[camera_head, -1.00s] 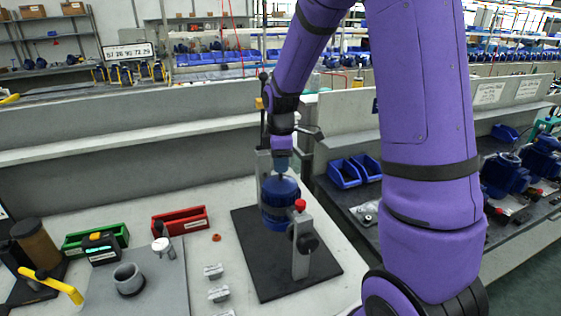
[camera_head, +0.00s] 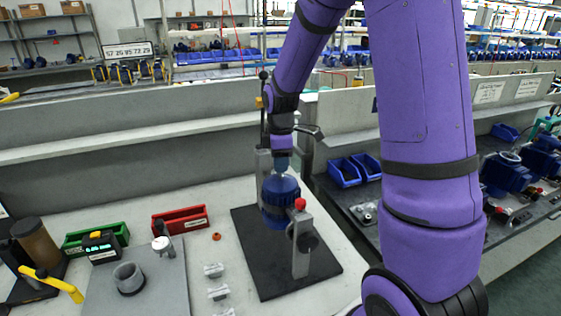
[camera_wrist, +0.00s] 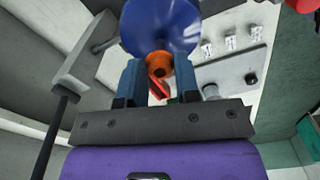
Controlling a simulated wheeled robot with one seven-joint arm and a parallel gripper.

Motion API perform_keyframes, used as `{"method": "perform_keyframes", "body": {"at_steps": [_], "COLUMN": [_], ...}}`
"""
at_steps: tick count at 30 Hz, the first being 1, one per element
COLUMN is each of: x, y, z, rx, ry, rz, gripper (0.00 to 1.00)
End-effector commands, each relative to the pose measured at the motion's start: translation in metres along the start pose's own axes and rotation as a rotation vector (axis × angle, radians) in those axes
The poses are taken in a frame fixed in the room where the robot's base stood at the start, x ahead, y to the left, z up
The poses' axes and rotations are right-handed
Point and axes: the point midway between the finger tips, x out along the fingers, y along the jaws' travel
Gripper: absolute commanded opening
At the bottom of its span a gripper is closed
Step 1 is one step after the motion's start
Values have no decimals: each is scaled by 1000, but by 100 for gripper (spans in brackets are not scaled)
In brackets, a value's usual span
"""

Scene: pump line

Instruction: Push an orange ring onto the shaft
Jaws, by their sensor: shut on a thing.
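The blue pump body (camera_head: 279,200) stands upright in a fixture on a black base plate (camera_head: 259,281). My gripper (camera_head: 281,166) points down just above its top. In the wrist view the two blue fingers of my gripper (camera_wrist: 158,78) are shut on an orange ring (camera_wrist: 159,65), in front of the blue pump body (camera_wrist: 160,20). The shaft is largely hidden by the ring and fingers, so I cannot tell whether the ring is around it. Another orange ring (camera_head: 216,237) lies on the table left of the black plate.
A red bin (camera_head: 181,220), a green bin (camera_head: 75,240) and several small metal parts (camera_head: 214,270) are on the table to the left.

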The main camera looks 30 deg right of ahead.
Motion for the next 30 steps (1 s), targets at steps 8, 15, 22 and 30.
{"method": "perform_keyframes", "body": {"at_steps": [8,15,22,30], "x": [3,5,8,10], "y": [0,0,0,0], "z": [0,0,0,0], "rx": [0,0,0,0], "ry": [0,0,0,0], "rz": [-1,0,0,0], "gripper": [17,17,17,17]}}
